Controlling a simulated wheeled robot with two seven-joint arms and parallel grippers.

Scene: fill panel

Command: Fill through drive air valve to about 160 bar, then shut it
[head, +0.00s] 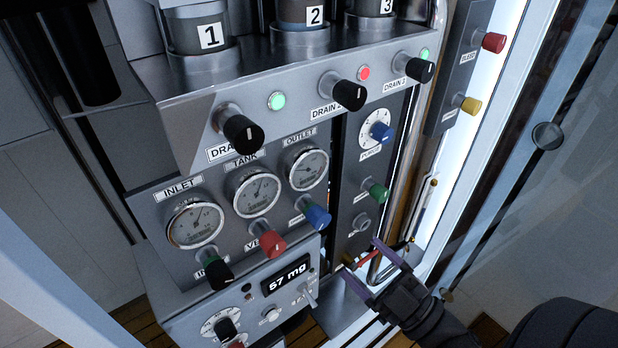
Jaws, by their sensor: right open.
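My right gripper (361,259) comes in from the lower right, open, with its two fingers spread below the narrow right-hand column. A small red lever or handle (365,258) shows between or just behind its fingers; I cannot tell whether they touch. No label reading "drive air" is legible, so I cannot tell which control is that valve. The inlet gauge (195,223), tank gauge (257,193) and outlet gauge (308,168) sit on the panel; their needle values are too small to read. My left gripper is not in view.
Below the gauges are a green-black knob (217,272), a red knob (271,243) and a blue knob (317,215). The column has a blue dial (380,131) and green knob (377,192). Bent metal pipes (420,215) run beside the gripper.

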